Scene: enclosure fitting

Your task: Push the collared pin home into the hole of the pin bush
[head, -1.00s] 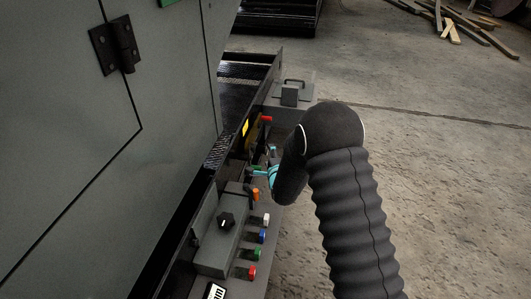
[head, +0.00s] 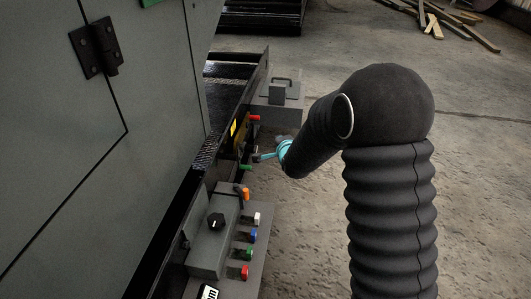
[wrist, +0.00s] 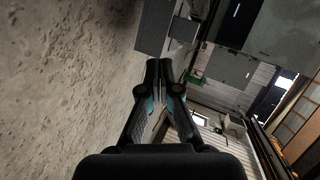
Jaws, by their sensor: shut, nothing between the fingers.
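My gripper (head: 259,157) is shut and empty, its teal fingers pointing left at the dark upright panel, close to a green piece (head: 246,167) there. I cannot tell whether it touches that piece. In the wrist view the closed fingertips (wrist: 165,70) meet in the upper middle, and a small green piece (wrist: 197,76) shows just beyond them to the right. A red piece (head: 253,117) sticks out of the panel farther back. I cannot make out for certain which piece is the collared pin; the pin bush and its hole are not distinguishable.
A grey control box with a black knob (head: 216,221) and an orange-tipped part (head: 243,191) stands nearer. Several coloured buttons line its right side. A lidded grey box (head: 283,90) sits at the far end. A big grey cabinet (head: 75,140) fills the left; open concrete floor lies right.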

